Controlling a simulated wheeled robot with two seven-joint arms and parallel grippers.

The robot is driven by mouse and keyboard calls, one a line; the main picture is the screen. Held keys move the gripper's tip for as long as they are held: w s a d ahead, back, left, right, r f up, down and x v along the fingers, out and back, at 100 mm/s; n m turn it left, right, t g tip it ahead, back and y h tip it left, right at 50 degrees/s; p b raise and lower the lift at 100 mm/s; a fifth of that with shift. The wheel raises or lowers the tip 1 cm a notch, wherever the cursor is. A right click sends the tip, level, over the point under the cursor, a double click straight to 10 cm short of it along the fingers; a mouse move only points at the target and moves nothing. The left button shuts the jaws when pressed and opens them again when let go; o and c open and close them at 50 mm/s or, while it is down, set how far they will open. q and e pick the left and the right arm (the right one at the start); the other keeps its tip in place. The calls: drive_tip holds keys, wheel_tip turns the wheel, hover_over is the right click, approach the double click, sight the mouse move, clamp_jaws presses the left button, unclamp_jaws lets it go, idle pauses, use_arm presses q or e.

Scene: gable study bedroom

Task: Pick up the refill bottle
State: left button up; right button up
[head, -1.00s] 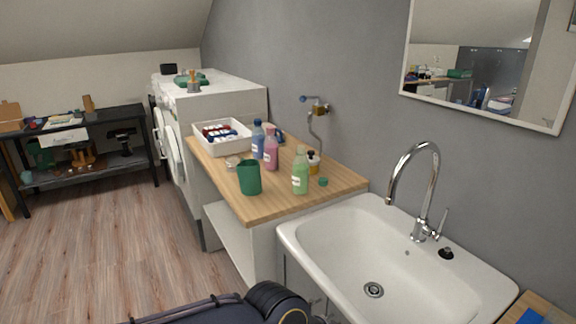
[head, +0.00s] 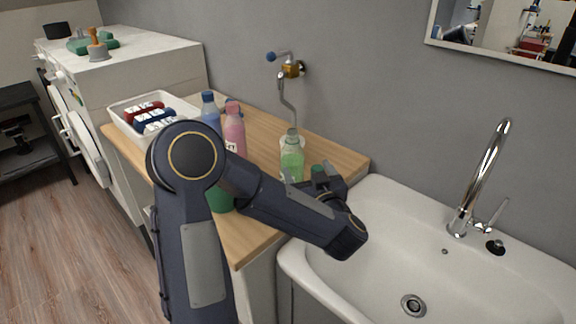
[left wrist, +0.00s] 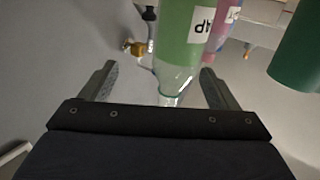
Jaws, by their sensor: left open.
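A clear green bottle (head: 292,156) with a white label stands upright on the wooden counter near the sink. I take it for the refill bottle, but cannot read its label fully. My left gripper (head: 316,184) is open at the bottle's near right side, and hides its lower part in the head view. In the left wrist view the green bottle (left wrist: 187,40) appears upside down ahead of my open left gripper (left wrist: 158,88). Its narrow end shows between the two fingers; I cannot tell whether it is within their reach. My right gripper is not in view.
Pink (head: 234,128) and blue (head: 210,108) bottles stand left of the green one. A green cup (head: 222,198) is mostly behind my arm. A white tray (head: 118,108) and the sink (head: 350,300) flank the bottles.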

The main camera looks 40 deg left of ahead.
sight(290, 160)
use_arm(q)
drive_tip(key=a, duration=0.1)
drive_tip(key=g, duration=0.1)
drive_tip(key=a, duration=0.1)
drive_tip(key=shift+w+a+f+n+y, duration=0.1)
drive_tip(key=shift+a+f+n+y, duration=0.2)
drive_tip(key=shift+a+f+y, duration=0.1)
drive_tip(key=p+x, duration=0.1)
drive_tip(key=x, duration=0.4)
drive_tip(key=shift+a+f, duration=0.1)
drive_tip(key=shift+a, duration=0.15)
drive_tip(key=shift+a+p, duration=0.25)
drive_tip(key=shift+p, duration=0.05)
drive_tip(key=c, duration=1.3)
